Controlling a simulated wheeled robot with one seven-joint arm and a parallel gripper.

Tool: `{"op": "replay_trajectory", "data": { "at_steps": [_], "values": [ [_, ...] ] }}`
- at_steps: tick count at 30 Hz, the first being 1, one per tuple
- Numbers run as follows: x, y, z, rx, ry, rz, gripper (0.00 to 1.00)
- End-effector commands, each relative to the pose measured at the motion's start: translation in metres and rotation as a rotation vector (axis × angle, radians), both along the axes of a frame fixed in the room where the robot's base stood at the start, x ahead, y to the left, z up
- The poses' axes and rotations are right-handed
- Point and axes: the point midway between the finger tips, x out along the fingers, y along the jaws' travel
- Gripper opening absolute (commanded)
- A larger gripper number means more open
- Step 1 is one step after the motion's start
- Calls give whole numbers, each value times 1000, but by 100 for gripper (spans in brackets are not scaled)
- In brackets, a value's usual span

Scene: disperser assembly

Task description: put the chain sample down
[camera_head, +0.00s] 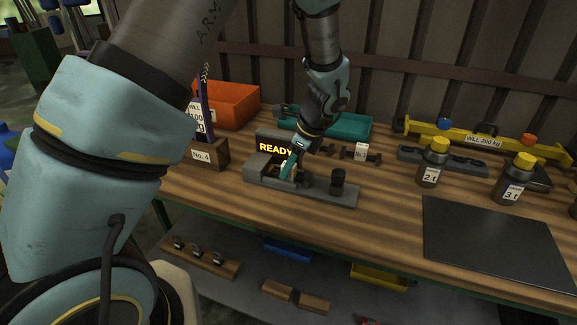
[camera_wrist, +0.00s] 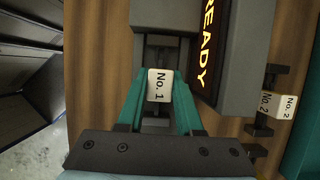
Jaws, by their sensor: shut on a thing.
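My gripper (camera_head: 289,169) points down at the grey test device (camera_head: 325,191) on the wooden table. In the wrist view its teal fingers (camera_wrist: 159,92) are shut on the chain sample, whose white tag (camera_wrist: 158,86) reads "No. 1". Dark parts of the sample show above and below the tag. The sample lies within the device's grey channel, beside the display (camera_wrist: 208,45) that reads "READY". Whether it bears on the device's floor cannot be told. In the head view the fingers mostly hide the sample.
A second sample tagged No. 2 (camera_wrist: 287,106) lies right of the device. Behind are an orange bin (camera_head: 232,103) and a teal tray (camera_head: 346,125). A No. 4 block (camera_head: 206,154) stands left. Two yellow-capped bottles (camera_head: 432,165) and a black mat (camera_head: 490,240) are to the right.

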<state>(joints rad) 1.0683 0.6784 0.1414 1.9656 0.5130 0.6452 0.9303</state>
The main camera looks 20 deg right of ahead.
Motion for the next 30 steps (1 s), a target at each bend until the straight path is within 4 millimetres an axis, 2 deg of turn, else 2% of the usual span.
{"op": "replay_trajectory", "data": {
  "at_steps": [1,4,5,12,16,20,30],
  "values": [
    [-2,2,-11,3,7,1,0],
    [-3,2,-13,3,9,1,0],
    [-3,2,-13,3,10,2,37],
    [-5,3,-15,4,13,3,64],
    [-5,3,-11,2,13,5,65],
    [-7,0,3,1,13,3,65],
    [-23,-22,75,-3,6,-1,65]
  ]
}}
